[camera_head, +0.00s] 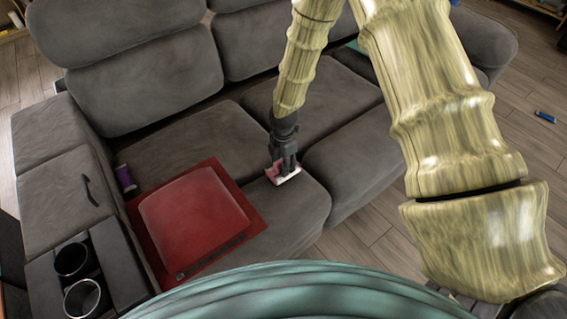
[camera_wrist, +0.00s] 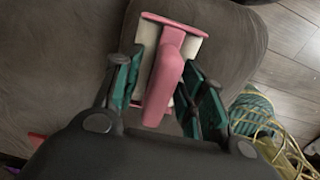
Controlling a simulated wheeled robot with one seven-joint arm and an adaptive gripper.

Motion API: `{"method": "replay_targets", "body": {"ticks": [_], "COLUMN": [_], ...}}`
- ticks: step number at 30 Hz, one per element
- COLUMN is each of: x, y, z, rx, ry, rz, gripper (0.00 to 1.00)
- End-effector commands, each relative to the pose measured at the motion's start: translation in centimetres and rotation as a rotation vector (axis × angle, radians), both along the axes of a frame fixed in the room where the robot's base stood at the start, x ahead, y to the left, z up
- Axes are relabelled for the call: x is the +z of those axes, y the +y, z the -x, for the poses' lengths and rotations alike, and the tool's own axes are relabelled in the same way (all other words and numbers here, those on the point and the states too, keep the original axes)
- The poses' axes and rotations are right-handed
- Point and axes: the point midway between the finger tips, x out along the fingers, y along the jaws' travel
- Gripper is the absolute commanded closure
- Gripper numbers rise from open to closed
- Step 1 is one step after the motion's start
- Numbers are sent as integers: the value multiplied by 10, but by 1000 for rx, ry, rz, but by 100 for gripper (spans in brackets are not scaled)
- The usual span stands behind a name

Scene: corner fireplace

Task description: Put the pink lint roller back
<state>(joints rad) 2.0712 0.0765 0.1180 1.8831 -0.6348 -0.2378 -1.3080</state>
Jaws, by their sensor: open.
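The pink lint roller (camera_wrist: 163,75) lies on the grey sofa seat (camera_head: 290,217). In the wrist view its pink handle runs between my gripper's two dark green fingers, and its white roll with a pink frame lies at the far end. My gripper (camera_wrist: 163,88) is open around the handle, with a gap visible on the left side. In the head view my gripper (camera_head: 283,165) points down over the lint roller (camera_head: 284,176), which it partly hides.
A red square cushion-like object (camera_head: 192,220) lies on the seat to the left. A purple cylinder (camera_head: 126,179) stands by the armrest. Two cup holders (camera_head: 71,259) are in the armrest console. A blue item (camera_head: 545,117) lies on the wood floor at right.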

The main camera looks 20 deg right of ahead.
Motion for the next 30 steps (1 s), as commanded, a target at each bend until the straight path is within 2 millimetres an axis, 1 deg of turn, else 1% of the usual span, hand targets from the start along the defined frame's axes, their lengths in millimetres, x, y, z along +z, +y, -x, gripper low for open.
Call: {"method": "replay_targets", "body": {"ticks": [4, 8, 18, 22, 27, 30], "x": [7, 22, 82, 101, 117, 121], "y": [0, 0, 0, 0, 0, 0], "z": [-1, -1, -1, -1, 0, 0], "rx": [0, -1, -1, -1, -1, -1], "ry": [-2, -1, -2, -2, 0, 0], "rz": [-1, 0, -2, -1, 0, 0], "gripper": [59, 59, 59, 59, 59, 59]}}
